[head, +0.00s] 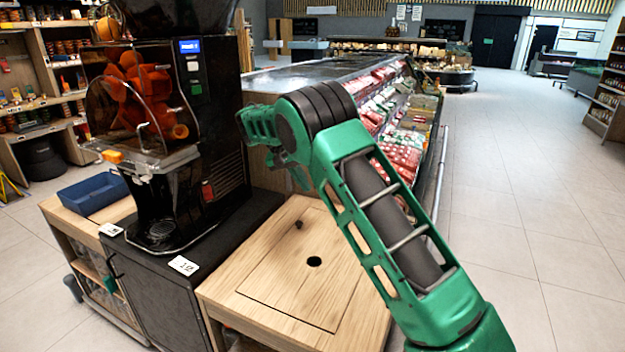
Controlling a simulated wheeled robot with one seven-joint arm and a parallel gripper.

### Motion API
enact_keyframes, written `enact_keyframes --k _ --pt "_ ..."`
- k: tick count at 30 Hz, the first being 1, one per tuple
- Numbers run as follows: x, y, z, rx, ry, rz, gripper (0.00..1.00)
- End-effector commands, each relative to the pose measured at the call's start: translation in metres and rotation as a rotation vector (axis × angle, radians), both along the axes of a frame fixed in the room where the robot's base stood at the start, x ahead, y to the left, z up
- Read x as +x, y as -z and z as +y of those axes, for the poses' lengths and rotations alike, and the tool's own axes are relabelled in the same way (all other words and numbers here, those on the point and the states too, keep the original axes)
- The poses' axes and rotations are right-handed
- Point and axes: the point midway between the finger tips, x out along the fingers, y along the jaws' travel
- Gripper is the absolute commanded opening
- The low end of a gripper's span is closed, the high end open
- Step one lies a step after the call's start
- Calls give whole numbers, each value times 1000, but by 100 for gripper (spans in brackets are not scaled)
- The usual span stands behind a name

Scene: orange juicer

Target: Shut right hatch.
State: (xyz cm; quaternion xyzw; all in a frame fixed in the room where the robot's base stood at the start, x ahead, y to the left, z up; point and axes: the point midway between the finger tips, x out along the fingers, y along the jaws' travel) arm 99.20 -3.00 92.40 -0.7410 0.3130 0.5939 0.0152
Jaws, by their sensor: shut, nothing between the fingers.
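The right hatch (277,272) is a pale wooden panel in the top of the wooden counter, to the right of the juicer. It looks level with the surrounding top, and its outline shows as a thin seam. A round dark hole (314,261) is in it, and a small dark spot or knob lies near its far edge. My green arm reaches up from the lower right and bends above the far side of the counter.
A black orange juicer (168,130) with oranges behind a clear cover stands on a dark cabinet at left. A blue tray (93,193) sits beside it. A refrigerated display (400,155) stands behind the counter. The tiled floor at right is clear.

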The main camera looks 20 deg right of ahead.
Motion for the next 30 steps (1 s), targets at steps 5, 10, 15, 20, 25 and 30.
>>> enact_keyframes --k 5,10,15,20,25,30 --pt "19 37 19 -1 0 2 0" --pt "34 77 36 -1 -1 1 0" --pt "43 111 46 0 0 2 0" --pt "47 134 51 0 1 0 0" --pt "48 148 53 0 2 -1 0" --pt "49 153 54 0 3 -1 0"
